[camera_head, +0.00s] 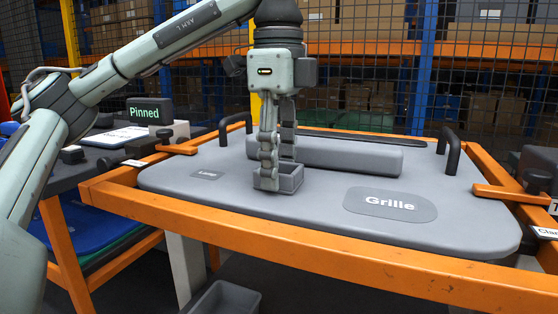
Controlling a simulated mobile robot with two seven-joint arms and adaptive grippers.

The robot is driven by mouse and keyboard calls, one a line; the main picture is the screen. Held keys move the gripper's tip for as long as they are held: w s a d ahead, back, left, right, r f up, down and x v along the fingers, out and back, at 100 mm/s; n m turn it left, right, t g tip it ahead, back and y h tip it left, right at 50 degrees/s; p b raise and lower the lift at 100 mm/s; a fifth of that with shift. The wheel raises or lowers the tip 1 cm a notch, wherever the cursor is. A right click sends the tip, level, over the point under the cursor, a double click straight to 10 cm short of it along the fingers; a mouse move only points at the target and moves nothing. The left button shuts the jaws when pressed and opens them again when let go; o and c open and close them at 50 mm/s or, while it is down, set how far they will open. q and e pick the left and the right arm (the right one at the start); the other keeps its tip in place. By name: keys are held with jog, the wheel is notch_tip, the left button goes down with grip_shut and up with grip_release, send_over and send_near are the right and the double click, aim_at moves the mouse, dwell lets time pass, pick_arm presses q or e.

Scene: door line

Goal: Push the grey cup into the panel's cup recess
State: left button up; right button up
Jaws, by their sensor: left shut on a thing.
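The grey door panel (300,225) lies flat on an orange frame (330,262). A small grey open-topped square cup (290,181) is at the panel's middle, in front of a long raised armrest block (350,155). My left gripper (277,170) points straight down and is shut on the cup at its left side. The cup is upright; its lower part meets the panel surface. I cannot tell how deep it sits, and the recess itself is hidden under the cup and fingers. My right gripper is not in view.
Black handles (451,150) stand at the panel's back corners. Orange clamps (510,193) sit at both sides. A "Grille" label (390,204) marks the bare right front. A "Pinned" sign (149,111) stands at left. A grey bin (226,299) is below. Wire fencing is behind.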

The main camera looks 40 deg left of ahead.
pick_arm(q)
jog(key=o, duration=1.4)
jog(key=shift+c, duration=0.2)
notch_tip(320, 180, up, 12)
